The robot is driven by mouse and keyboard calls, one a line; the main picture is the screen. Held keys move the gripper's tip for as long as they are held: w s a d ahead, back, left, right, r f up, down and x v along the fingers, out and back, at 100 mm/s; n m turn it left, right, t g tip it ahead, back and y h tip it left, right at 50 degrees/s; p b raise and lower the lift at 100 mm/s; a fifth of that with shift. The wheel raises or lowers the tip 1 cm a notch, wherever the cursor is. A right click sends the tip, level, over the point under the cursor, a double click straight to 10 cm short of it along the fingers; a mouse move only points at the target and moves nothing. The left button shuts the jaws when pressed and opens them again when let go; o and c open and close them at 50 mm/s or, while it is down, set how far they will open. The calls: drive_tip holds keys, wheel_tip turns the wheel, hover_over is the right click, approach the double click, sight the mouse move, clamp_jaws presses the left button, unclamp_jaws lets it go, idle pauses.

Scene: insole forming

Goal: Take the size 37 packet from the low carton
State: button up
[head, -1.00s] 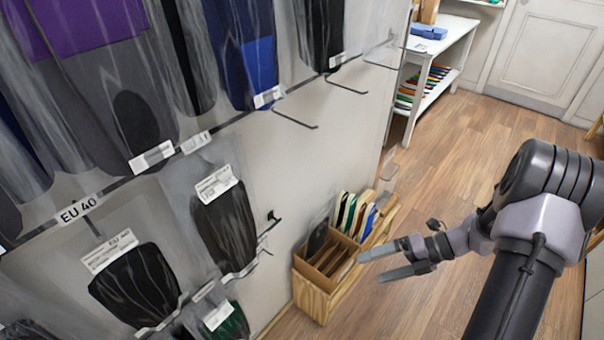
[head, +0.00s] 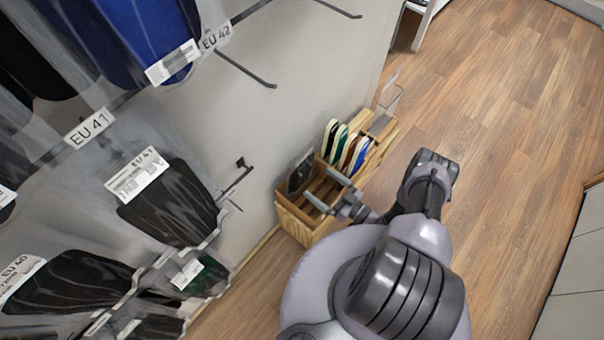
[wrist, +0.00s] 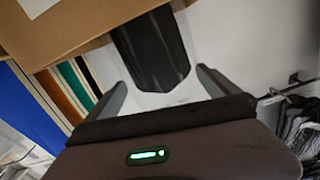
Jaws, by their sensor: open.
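The low carton (head: 296,225) is a wooden, divided box on the floor against the wall, in the middle of the head view. A dark packet (head: 300,171) stands at its wall side; its size cannot be read. My gripper (head: 320,184) is open and empty, its fingers over the carton's compartments. In the wrist view a black packet (wrist: 150,50) in clear wrap lies beyond and between the open fingers (wrist: 161,78), apart from them. Brown cardboard-coloured carton wall (wrist: 75,30) fills the upper left there.
Several coloured insoles (head: 345,148) stand in the box's far part. Hook rails with bagged black insoles (head: 170,205) stick out from the wall at left. An empty hook (head: 245,70) juts out above. Wood floor (head: 500,130) at right is clear.

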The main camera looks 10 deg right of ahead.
sight(306, 172)
drive_tip(key=x, duration=0.2)
drive_tip(key=b+x, duration=0.1)
drive_tip(key=x, duration=0.3)
drive_tip(key=shift+w+d+f+b, duration=0.1)
drive_tip(key=shift+d+f+b, duration=0.1)
drive_tip(key=shift+f+b, duration=0.15)
drive_tip(key=c, duration=1.5)
drive_tip(key=shift+r, duration=0.15)
